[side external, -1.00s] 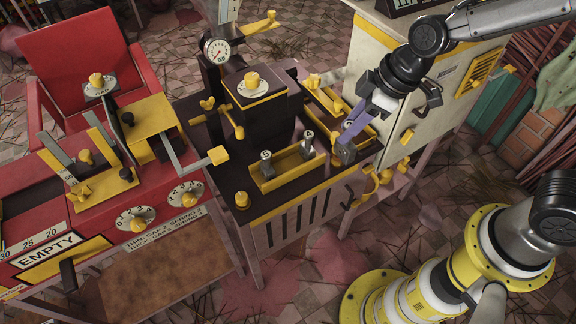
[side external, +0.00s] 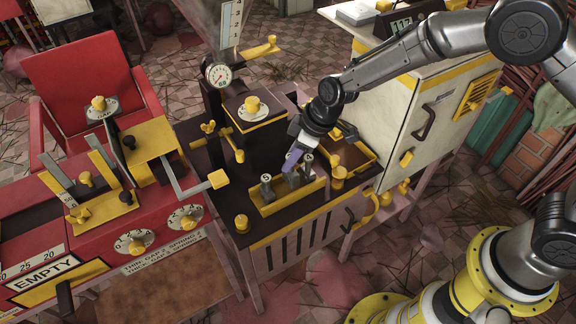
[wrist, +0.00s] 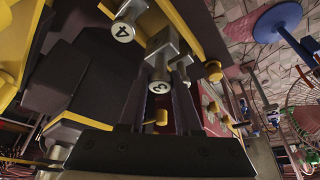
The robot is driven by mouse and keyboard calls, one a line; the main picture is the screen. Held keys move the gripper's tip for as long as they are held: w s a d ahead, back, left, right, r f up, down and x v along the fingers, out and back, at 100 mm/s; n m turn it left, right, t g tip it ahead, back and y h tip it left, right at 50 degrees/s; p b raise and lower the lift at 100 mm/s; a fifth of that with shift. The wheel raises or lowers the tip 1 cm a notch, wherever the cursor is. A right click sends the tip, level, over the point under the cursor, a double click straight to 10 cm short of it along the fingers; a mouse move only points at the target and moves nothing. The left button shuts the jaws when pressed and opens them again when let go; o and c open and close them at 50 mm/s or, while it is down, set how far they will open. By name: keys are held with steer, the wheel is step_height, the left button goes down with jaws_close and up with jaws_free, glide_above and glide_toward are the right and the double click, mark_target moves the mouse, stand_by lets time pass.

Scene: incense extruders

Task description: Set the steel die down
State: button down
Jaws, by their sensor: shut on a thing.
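My gripper (side external: 291,160) reaches down over the yellow rack (side external: 285,203) on the dark bench top. It is shut on a steel die (side external: 293,180), which is at the rack between two other steel dies, one at the left (side external: 267,186) and one at the right (side external: 308,166). In the wrist view the held steel die (wrist: 161,62) sits between my fingertips, with a dark digit on its round end that looks like a 3. Another steel die (wrist: 125,27), marked with what looks like a 4, stands beside it. I cannot tell whether the held die touches the rack's floor.
A yellow-edged tray (side external: 352,171) lies behind and right of the rack. A dark press with a gauge (side external: 217,75) stands behind. A red machine (side external: 110,220) stands left, its crank handle (side external: 218,179) reaching toward the bench. A pale cabinet (side external: 385,115) stands right.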

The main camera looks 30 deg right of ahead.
mark_target(291, 170)
steer(key=shift+w+a+f, duration=0.15)
steer(key=shift+w+f, duration=0.3)
steer(key=shift+f, duration=1.45)
steer(key=shift+f, duration=0.2)
steer(key=c, duration=0.6)
jaws_free()
